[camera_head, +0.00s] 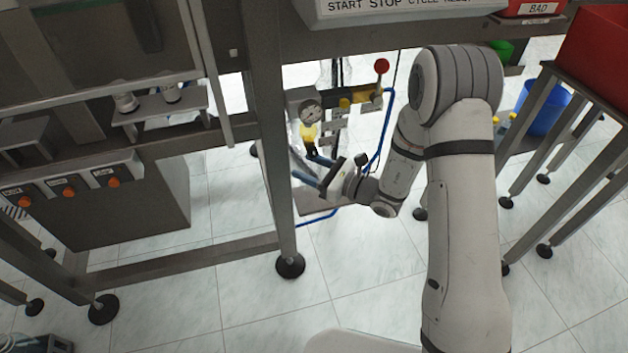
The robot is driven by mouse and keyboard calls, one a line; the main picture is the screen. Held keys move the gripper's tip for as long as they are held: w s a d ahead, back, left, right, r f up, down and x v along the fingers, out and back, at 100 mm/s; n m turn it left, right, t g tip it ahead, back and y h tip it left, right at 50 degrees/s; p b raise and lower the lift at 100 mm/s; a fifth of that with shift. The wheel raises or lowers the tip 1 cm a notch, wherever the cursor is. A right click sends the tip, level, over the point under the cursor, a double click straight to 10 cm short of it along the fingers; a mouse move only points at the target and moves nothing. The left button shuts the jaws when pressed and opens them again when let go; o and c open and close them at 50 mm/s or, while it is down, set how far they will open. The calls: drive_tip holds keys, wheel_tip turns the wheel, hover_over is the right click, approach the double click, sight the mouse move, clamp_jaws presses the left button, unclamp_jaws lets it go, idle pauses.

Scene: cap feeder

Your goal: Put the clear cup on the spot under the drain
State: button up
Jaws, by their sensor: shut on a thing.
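My gripper (304,164) reaches under the machine frame from the right, its two blue fingers pointing left. It is shut on the clear cup (298,158), which is see-through and hard to make out between the fingertips. The air unit with a round gauge (311,113) and a yellow-lit bowl (309,133) is just above the fingers. The drain itself is too small to tell. A flat brownish plate (318,207) shows below the gripper; I cannot tell whether the spot is on it, or whether the cup touches anything.
A steel frame leg (277,165) stands just left of the gripper. A red-knobbed valve (381,67) and a blue hose (388,120) are above and right of it. A blue bin (543,108) stands at the right. The tiled floor in front (365,255) is clear.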

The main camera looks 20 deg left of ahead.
drive_tip(key=shift+f+b, duration=0.9)
drive_tip(key=shift+f, duration=0.85)
drive_tip(key=shift+f, duration=0.2)
drive_tip(key=o, duration=1)
drive_tip(key=shift+r, duration=0.2)
drive_tip(key=shift+d, duration=0.25)
drive_tip(key=p+v, duration=0.2)
drive_tip(key=v, duration=0.9)
drive_tip(key=shift+d+p, duration=0.2)
drive_tip(key=shift+p, duration=0.15)
